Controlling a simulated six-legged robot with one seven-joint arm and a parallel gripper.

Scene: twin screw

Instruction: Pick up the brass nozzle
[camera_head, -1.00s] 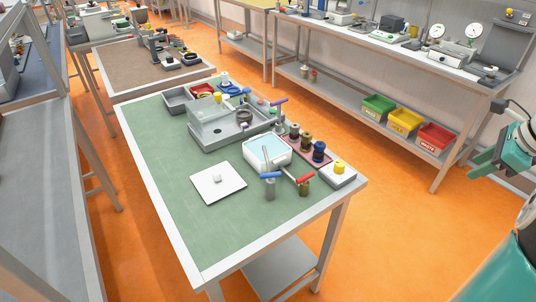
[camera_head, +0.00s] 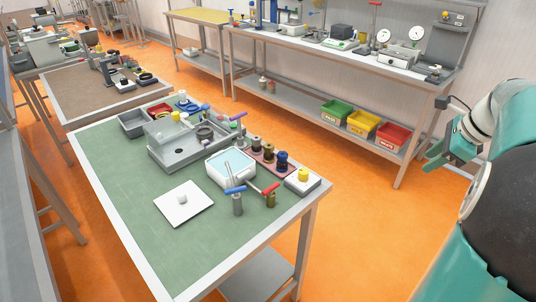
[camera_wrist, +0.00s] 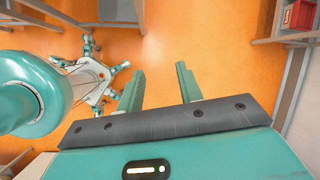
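I cannot pick out the brass nozzle with certainty; the parts on the green-topped table (camera_head: 115,200) are small in the head view. A short brass-coloured piece (camera_head: 270,201) stands near its front right corner, below a red-handled tool (camera_head: 270,188). A yellow piece (camera_head: 303,174) sits on a white block (camera_head: 302,187) close by. My gripper (camera_head: 437,158) is off to the right, well away from the table. In the wrist view my gripper (camera_wrist: 160,84) shows two green fingers wide apart, with only orange floor between them.
The table also holds a grey metal tray (camera_head: 158,148), a white basin (camera_head: 211,178), a white plate (camera_head: 170,205), several spools (camera_head: 268,153) and a blue-handled tool (camera_head: 235,190). A long bench (camera_head: 300,105) with coloured bins stands behind. Orange floor is open right of the table.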

